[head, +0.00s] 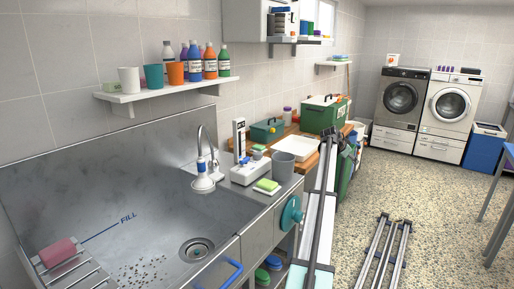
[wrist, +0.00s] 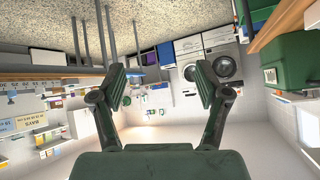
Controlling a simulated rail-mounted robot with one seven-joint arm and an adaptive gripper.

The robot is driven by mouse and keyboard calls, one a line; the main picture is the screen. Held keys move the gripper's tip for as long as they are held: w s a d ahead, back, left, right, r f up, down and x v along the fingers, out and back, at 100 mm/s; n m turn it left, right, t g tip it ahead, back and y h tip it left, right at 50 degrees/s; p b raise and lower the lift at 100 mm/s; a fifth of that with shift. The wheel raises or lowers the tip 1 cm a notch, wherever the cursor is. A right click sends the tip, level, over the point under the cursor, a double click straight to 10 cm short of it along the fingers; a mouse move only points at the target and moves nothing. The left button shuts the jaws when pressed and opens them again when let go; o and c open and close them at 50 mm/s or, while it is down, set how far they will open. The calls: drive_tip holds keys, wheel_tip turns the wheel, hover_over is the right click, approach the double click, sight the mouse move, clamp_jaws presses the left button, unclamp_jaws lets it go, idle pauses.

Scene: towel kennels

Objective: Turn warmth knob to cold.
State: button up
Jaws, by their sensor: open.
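A round teal knob (head: 291,213) sits on the steel front of the sink unit (head: 258,240) in the head view, to the right of the basin. It is the only large knob I see and may be the warmth knob; its markings are too small to read. My gripper (wrist: 163,88) shows in the wrist view with its two dark fingers spread wide and nothing between them. It faces the room with the washing machines (wrist: 218,65), and the knob is not visible there. I cannot make out my gripper in the head view.
A faucet (head: 207,150), a grey cup (head: 283,166) and a sponge (head: 267,186) stand on the sink's ledge above the knob. A blue handle (head: 232,272) is left of it. Blue and green items lie below.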

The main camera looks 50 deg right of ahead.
drive_tip(key=w+a+r+y+p, duration=0.1)
drive_tip(key=w+a+r+p, duration=0.1)
drive_tip(key=w, duration=0.4)
drive_tip(key=w+a+r+y+p, duration=0.1)
drive_tip(key=w+a+r+p, duration=0.15)
drive_tip(key=w, duration=0.35)
drive_tip(key=m+y+p, duration=0.3)
drive_tip(key=y+p, duration=0.1)
drive_tip(key=p, duration=0.4)
approach(257, 152)
drive_tip(key=p+x, duration=0.1)
drive_tip(key=x, duration=0.2)
drive_tip(key=p+x, duration=0.2)
drive_tip(key=x, duration=0.1)
drive_tip(key=p+x, duration=0.2)
drive_tip(key=x, duration=0.1)
drive_tip(key=shift+s+a+f, duration=0.15)
drive_tip(key=shift+s+f, duration=0.05)
drive_tip(key=shift+s, duration=0.1)
drive_tip(key=shift+c, duration=0.3)
drive_tip(key=c, duration=1.1)
